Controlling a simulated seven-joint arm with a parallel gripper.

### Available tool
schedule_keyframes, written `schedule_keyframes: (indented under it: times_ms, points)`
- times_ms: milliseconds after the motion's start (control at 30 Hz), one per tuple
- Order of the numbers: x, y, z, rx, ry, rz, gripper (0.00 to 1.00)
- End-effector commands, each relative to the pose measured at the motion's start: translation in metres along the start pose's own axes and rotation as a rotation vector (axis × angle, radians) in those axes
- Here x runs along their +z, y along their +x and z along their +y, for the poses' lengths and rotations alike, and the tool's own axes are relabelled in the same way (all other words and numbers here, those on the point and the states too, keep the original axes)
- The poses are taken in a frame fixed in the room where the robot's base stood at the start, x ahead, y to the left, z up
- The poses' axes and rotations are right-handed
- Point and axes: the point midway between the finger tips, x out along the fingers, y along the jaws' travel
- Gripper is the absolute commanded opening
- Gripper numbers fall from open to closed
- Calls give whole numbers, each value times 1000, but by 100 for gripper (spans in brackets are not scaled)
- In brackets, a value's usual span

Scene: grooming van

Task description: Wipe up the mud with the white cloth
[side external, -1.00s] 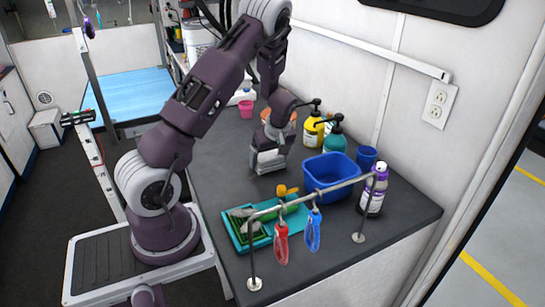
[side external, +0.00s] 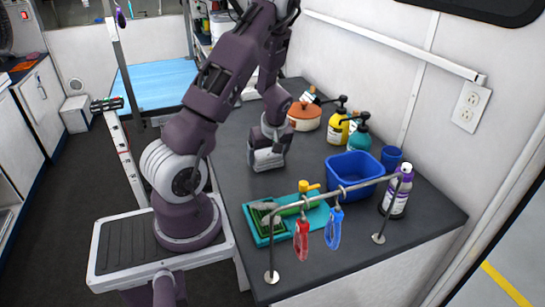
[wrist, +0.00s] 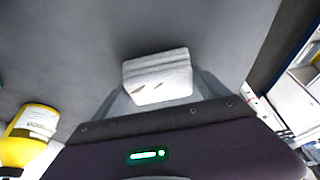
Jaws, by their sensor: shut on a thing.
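My gripper (side external: 267,160) points down low over the dark grey counter, left of the blue tub. In the wrist view it is shut on the white cloth (wrist: 165,75), a folded pad sticking out between the fingers. Brown streaks mark the cloth's face. I cannot tell whether the cloth touches the counter. No mud shows on the bare counter in either view; any under the cloth or gripper is hidden.
The blue tub (side external: 353,176), blue cup (side external: 391,157), yellow bottle (side external: 337,133), teal bottle (side external: 359,139) and orange pot (side external: 304,117) stand right of my gripper. A teal tray (side external: 258,230) and a metal rail (side external: 330,193) with hanging clips are at the front.

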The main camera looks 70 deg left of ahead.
Motion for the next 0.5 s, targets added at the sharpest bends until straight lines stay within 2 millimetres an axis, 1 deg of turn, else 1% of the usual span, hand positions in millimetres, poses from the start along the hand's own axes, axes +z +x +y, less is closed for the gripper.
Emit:
schedule_keyframes:
  times_ms: [33, 500]
  points:
    - [-3, 2, 1, -1, -1, 0, 41]
    - [-2, 1, 46, 1, 2, 1, 41]
